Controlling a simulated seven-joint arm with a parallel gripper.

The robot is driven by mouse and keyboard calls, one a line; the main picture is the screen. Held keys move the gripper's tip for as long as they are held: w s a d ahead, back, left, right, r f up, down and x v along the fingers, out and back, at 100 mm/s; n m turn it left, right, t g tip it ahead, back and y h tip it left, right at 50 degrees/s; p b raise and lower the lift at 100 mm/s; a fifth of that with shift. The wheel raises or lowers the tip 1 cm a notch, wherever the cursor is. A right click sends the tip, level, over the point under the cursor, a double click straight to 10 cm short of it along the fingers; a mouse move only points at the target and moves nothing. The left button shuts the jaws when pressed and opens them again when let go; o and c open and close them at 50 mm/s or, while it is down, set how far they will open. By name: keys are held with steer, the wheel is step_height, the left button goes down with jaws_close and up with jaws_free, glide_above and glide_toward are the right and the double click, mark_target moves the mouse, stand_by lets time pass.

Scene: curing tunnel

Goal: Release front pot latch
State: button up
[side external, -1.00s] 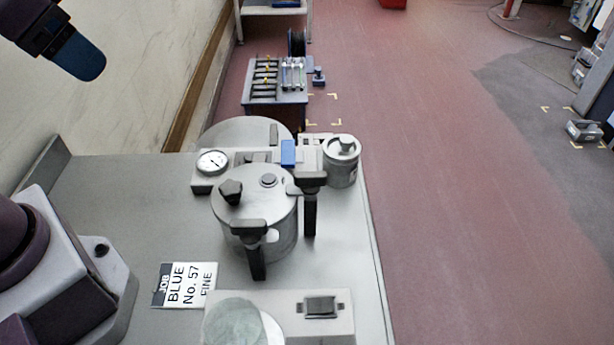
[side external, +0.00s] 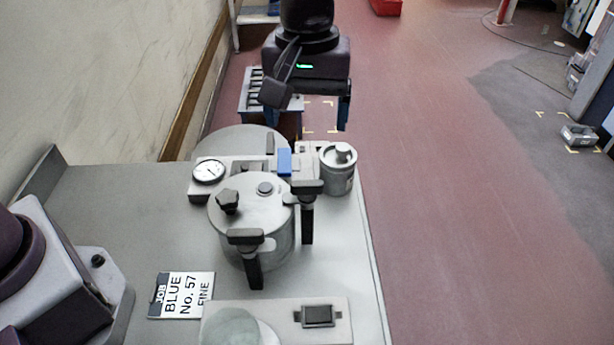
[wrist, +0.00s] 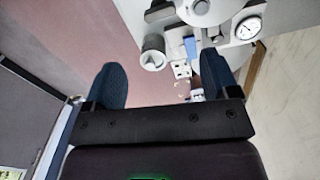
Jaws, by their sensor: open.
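A round metal pot (side external: 258,203) with a black knob on its lid stands on the grey bench. Two black-handled latches are on its rim: one on the near side (side external: 252,268) and one on the right side (side external: 307,222). Both handles hang down. The pictures do not settle which is the front one. My gripper (side external: 318,118) is open and empty, beyond the pot and above the bench's far end, apart from both latches. In the wrist view its blue fingers are spread (wrist: 160,65), and the pot (wrist: 207,12) is partly cut off at the top edge.
A dial gauge (side external: 208,172), a blue block (side external: 285,161) and a metal canister (side external: 337,170) stand close behind the pot. A job card (side external: 181,295) and a plate with a black switch (side external: 318,316) lie nearer. The bench left of the pot is clear.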

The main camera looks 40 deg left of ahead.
mark_target(307, 183)
steer(key=shift+n, duration=0.8)
step_height(307, 183, down, 12)
steer(key=shift+f, duration=0.25)
steer(key=c, duration=0.9)
